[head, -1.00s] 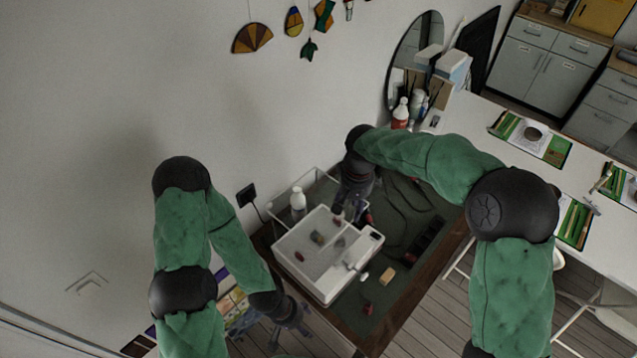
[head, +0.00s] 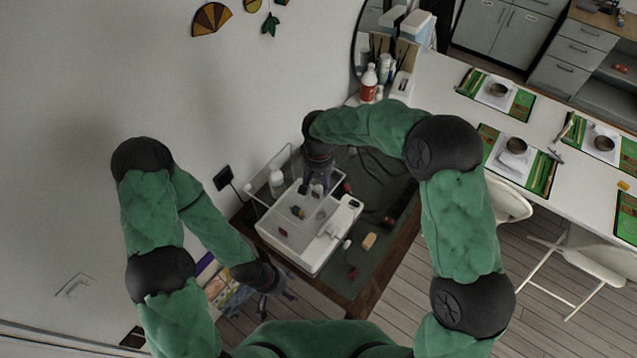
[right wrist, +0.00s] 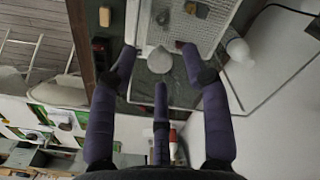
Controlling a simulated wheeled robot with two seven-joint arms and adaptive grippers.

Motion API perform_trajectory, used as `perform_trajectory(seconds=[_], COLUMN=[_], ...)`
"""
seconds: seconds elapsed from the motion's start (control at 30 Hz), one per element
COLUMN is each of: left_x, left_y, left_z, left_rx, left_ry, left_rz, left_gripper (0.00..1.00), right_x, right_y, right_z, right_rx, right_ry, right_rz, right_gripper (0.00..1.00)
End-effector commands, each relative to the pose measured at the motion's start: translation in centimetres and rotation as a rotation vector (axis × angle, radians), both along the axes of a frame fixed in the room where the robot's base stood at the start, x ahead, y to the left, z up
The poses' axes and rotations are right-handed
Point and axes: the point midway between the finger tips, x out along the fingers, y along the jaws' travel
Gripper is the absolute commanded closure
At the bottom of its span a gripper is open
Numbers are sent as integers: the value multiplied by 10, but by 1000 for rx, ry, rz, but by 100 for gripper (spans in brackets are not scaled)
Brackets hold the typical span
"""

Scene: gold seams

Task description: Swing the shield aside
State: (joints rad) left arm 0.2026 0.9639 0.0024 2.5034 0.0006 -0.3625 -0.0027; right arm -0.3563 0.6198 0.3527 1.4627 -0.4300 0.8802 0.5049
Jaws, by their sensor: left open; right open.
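A white grinder-like machine (head: 292,256) with a shallow basin sits on the dark green work mat. A clear, thin-edged panel structure (head: 268,176) stands at its back left; I cannot tell which pane is the shield. My right gripper (head: 318,188) is over the machine's back edge, pointing down. In the right wrist view its fingers (right wrist: 160,75) are spread and empty, with a pale rounded part (right wrist: 160,60) between the tips and the basin's grid (right wrist: 208,22) beyond. Whether they touch is unclear. My left gripper (head: 280,300) is open, low at the table's front left, away from the machine.
A white bottle (head: 277,178) stands behind the machine; it also shows in the right wrist view (right wrist: 238,50). A tan block (head: 369,241) and small pieces lie to the right on the mat (head: 382,180).

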Motion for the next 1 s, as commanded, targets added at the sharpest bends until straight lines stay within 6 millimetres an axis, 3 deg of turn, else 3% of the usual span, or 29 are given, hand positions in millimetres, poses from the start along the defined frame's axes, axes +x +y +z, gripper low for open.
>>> perform_trajectory(seconds=[0.4, 0.6, 1.0], left_x=[0, 0, 0], left_y=[0, 0, 0], left_z=[1, 1, -5], left_rx=[0, 0, 0], left_ry=[0, 0, 0], left_rz=[0, 0, 0], left_gripper=[35, 35, 35], right_x=[0, 0, -7], right_y=[0, 0, 4], right_z=[-9, -9, -10], right_rx=[0, 0, 0], right_ry=[0, 0, -1], right_rz=[0, 0, -28], right_gripper=[52, 100, 100])
